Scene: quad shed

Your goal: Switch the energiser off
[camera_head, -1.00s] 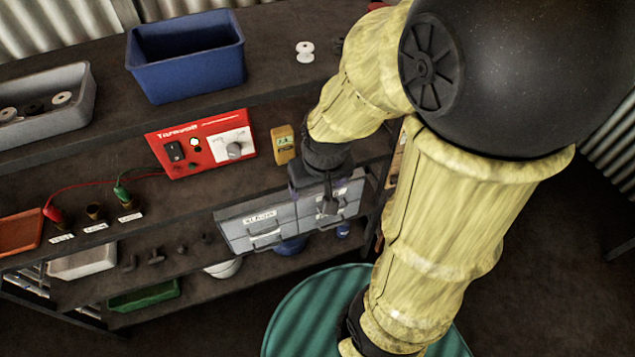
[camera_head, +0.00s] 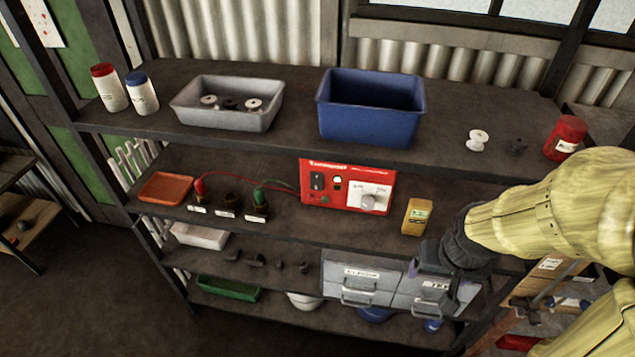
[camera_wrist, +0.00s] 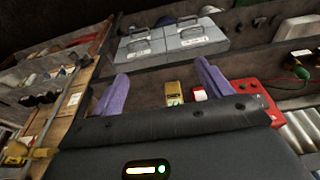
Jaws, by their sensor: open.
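The switch position is too small to tell. My gripper (camera_head: 440,285) is in front of the shelf, right of and lower than the energiser, by the grey drawers. In the wrist view its purple fingers (camera_wrist: 160,90) are spread apart with nothing held between them.
A yellow tester (camera_head: 416,217) stands right of the energiser. Grey drawers (camera_head: 362,280) sit below. Red and green clip leads on posts (camera_head: 228,200) and an orange tray (camera_head: 166,187) lie left. A blue bin (camera_head: 370,135) stands on the shelf above. The space before the energiser is clear.

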